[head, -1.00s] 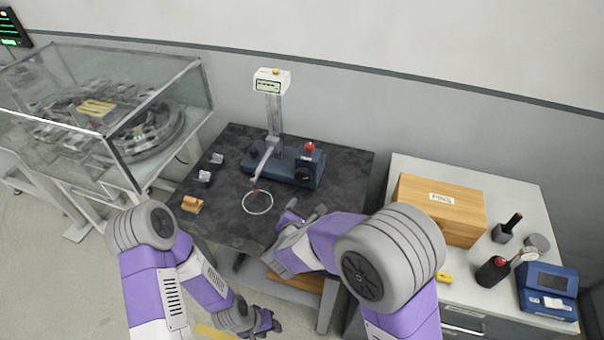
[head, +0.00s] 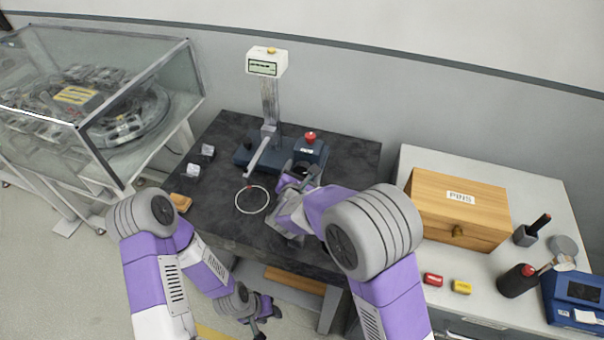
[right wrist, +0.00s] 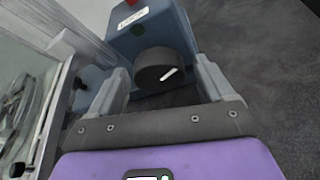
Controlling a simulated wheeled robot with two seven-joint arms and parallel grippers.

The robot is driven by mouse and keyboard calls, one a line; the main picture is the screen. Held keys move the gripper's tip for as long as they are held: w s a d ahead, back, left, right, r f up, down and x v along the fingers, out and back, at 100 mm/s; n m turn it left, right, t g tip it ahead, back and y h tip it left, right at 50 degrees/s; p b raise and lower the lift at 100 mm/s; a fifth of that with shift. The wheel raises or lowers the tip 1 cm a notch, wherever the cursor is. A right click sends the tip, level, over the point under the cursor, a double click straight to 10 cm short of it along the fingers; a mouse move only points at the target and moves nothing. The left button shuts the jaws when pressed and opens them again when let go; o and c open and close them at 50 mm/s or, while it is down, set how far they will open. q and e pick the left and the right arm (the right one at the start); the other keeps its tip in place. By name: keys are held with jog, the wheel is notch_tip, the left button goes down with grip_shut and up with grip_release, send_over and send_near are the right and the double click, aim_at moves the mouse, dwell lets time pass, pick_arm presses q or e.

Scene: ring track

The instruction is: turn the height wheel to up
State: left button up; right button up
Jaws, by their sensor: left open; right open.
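The height gauge stands on the dark table, with a grey column (head: 269,103), a display head (head: 266,62) on top and a blue base (head: 245,153). Its height wheel (right wrist: 163,70) is a black knob with a white mark on the blue housing (right wrist: 145,32). In the right wrist view the wheel sits between the open fingers of my right gripper (right wrist: 158,88), with gaps beside it. In the head view my right gripper (head: 298,181) is at the front of the base and hides most of the wheel. My left gripper (head: 262,312) hangs low in front of the table, open and empty.
A red button (head: 310,136) tops the housing. A thin ring (head: 252,200) lies below the gauge arm (head: 258,158). Small blocks (head: 194,170) sit at the table's left. A glass case (head: 120,90) stands left; a wooden box (head: 458,208) stands on the right counter.

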jog(key=shift+w, duration=0.1)
jog(key=c, duration=1)
jog(key=shift+r+n+h+p, duration=0.1)
jog(key=shift+n+h+p, duration=0.3)
jog(key=shift+p, duration=0.75)
jog(key=shift+c, duration=0.2)
jog(key=n+h+p, duration=0.1)
jog(key=n+p, duration=0.1)
jog(key=p, duration=0.1)
jog(key=n+g+h+p, duration=0.1)
jog(key=n+p, duration=0.1)
jog(key=p, duration=0.2)
jog(key=shift+a+h, duration=0.1)
jog(key=shift+h, duration=0.2)
jog(key=shift+n+h+p, duration=0.5)
jog(key=shift+n+p, duration=0.45)
jog(key=shift+n, duration=0.05)
jog(key=shift+f+n+h+p, duration=0.2)
jog(key=shift+n+h+p, duration=0.4)
jog(key=shift+n, duration=0.2)
jog(key=o, duration=1)
jog(key=shift+o, duration=0.2)
